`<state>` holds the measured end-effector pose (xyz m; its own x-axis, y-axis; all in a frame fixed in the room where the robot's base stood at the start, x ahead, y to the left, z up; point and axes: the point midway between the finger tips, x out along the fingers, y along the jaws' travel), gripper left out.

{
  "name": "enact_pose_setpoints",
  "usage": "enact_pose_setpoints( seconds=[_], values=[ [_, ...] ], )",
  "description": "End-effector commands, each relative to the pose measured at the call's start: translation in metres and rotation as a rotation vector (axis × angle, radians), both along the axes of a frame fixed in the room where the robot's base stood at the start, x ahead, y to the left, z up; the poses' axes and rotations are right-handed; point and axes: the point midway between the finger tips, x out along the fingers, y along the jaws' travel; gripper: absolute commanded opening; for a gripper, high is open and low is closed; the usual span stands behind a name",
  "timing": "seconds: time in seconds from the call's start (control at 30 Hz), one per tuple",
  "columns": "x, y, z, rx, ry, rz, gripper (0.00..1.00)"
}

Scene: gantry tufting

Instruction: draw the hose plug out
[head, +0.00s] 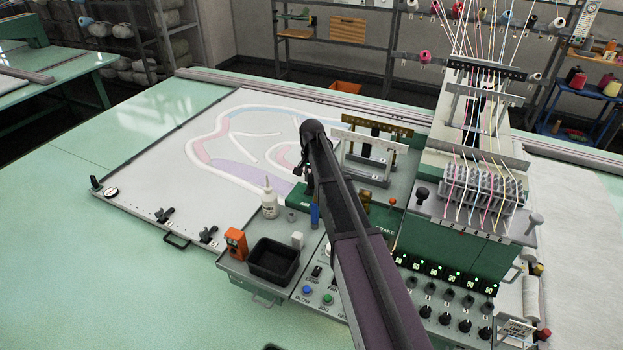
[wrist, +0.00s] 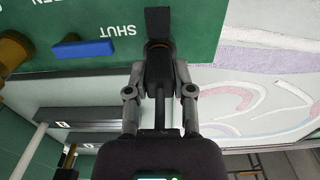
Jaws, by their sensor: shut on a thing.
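In the wrist view, my gripper (wrist: 159,75) has its two grey fingers closed on the sides of a dark plug (wrist: 158,66). A thin brass-coloured ring shows at the plug's far end, with a black piece (wrist: 158,22) beyond it, in front of the green panel (wrist: 100,18). Whether the plug is still seated in a socket cannot be told. A blue lever (wrist: 84,49) lies beside the SHUT label on the panel. In the head view, my arm hides most of the gripper and plug; the blue lever (head: 315,216) shows just below.
A brass fitting (wrist: 14,50) stands left of the lever. In the head view, a white bottle (head: 269,200), a black bin (head: 273,262) and an orange box (head: 236,242) stand left of my arm. The patterned cloth (head: 180,150) lies flat behind; the green table is clear at left.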

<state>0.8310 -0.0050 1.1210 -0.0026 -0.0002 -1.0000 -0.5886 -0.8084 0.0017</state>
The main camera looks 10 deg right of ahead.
Motion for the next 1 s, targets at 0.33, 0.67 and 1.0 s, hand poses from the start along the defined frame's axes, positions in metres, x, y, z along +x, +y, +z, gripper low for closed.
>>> enact_pose_setpoints(
  seconds=[0.33, 0.67, 1.0],
  values=[
    [0.001, 0.000, 0.010, 0.000, -0.001, 0.000, 0.00],
    [0.000, 0.000, 0.017, 0.000, -0.001, 0.000, 0.00],
    [0.000, 0.000, 0.023, 0.001, 0.001, 0.000, 0.00]
  ],
)
